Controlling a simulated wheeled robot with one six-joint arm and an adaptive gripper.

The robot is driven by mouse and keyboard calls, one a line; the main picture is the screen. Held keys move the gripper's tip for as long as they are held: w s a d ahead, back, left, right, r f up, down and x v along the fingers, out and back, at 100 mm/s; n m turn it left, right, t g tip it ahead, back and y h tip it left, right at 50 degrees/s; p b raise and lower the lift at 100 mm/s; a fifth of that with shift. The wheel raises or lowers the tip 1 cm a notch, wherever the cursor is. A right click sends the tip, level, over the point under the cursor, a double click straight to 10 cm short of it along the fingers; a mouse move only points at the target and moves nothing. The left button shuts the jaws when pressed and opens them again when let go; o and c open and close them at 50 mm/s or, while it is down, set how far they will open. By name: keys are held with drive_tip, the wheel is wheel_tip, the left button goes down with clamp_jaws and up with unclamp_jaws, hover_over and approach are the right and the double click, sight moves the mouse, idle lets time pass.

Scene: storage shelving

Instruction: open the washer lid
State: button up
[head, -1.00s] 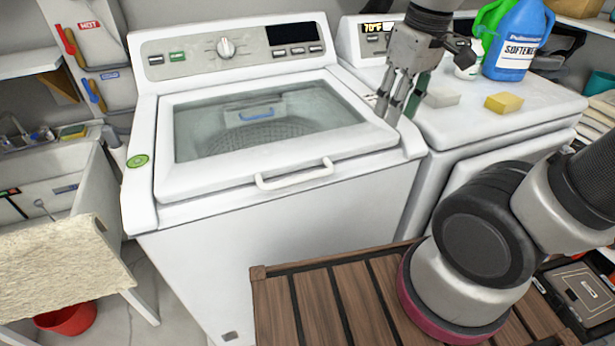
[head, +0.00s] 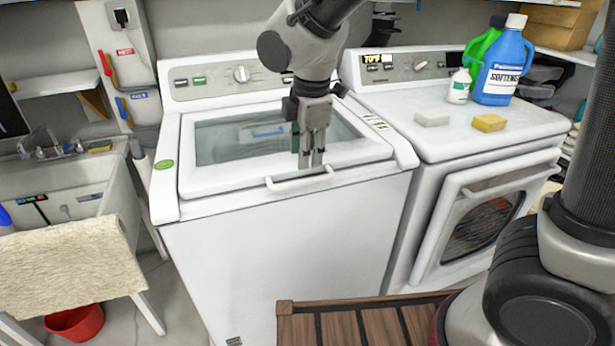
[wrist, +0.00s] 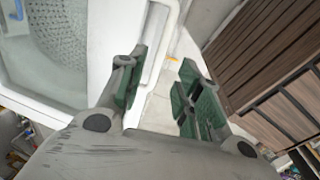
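The white top-loading washer (head: 270,240) stands in the middle of the head view. Its lid (head: 225,180) is down, with a glass window that shows the drum and a white bar handle (head: 300,178) along the front edge. My gripper (head: 311,160) points down over the lid's front edge, just behind the right part of the handle. In the wrist view my gripper (wrist: 160,85) has its green-padded fingers apart with nothing between them. The handle (wrist: 158,45) shows there near the left finger; I cannot tell whether they touch.
A dryer (head: 470,150) stands at the right, with a blue softener jug (head: 503,68), a green jug, a white bottle and two sponges on top. A sink with a towel (head: 70,265) is at the left. A wooden slatted surface (head: 365,325) is in front.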

sight(304, 181)
drive_tip(key=f, duration=0.2)
drive_tip(key=w+f, duration=0.1)
drive_tip(key=f, duration=0.4)
drive_tip(key=shift+w+a+f, duration=0.2)
drive_tip(key=shift+f, duration=0.05)
drive_tip(key=shift+c, duration=0.2)
clamp_jaws()
